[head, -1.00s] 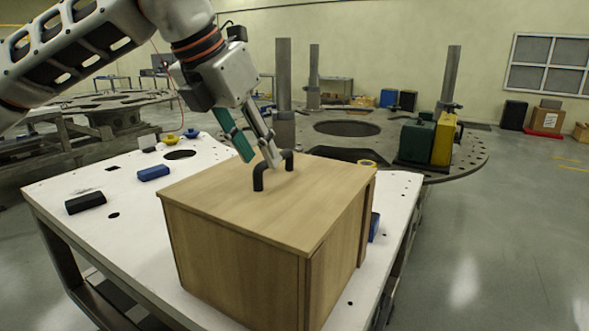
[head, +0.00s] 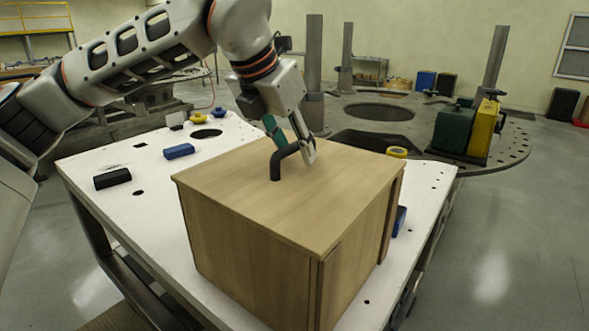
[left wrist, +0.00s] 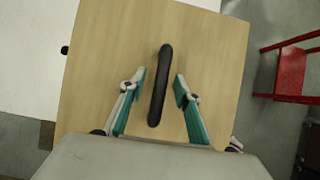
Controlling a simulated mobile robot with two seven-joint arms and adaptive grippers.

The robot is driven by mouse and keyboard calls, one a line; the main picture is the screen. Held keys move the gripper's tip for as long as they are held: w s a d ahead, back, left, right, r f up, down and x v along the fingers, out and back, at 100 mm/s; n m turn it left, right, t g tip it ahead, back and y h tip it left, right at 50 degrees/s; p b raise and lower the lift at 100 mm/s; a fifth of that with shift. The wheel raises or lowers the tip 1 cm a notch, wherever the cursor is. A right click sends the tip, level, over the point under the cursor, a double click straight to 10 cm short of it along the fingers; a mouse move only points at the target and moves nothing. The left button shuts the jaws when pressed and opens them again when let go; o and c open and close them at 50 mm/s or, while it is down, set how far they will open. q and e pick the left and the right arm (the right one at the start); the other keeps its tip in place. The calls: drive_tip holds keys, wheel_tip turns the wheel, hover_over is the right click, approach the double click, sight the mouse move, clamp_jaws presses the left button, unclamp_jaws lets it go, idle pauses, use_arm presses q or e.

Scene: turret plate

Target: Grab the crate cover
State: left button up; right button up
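The wooden crate (head: 260,270) stands on the white table, with its flat wooden cover (head: 230,190) on top. The cover also fills the middle of the left wrist view (left wrist: 215,60). A black bar handle (head: 276,166) stands up from the cover; in the left wrist view the handle (left wrist: 160,85) runs lengthwise between the fingers. My left gripper (head: 292,145) is at the handle's far part, and in the left wrist view the gripper (left wrist: 160,88) is open, with a finger on each side and gaps to the handle. My right gripper is not in view.
A large plate with posts, a green box (head: 454,130) and a yellow box (head: 483,127) is behind. A red stool (left wrist: 290,75) stands on the floor.

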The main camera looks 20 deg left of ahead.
use_arm(q)
drive_tip(key=shift+f, duration=0.1)
clamp_jaws()
drive_tip(key=shift+w, duration=0.1)
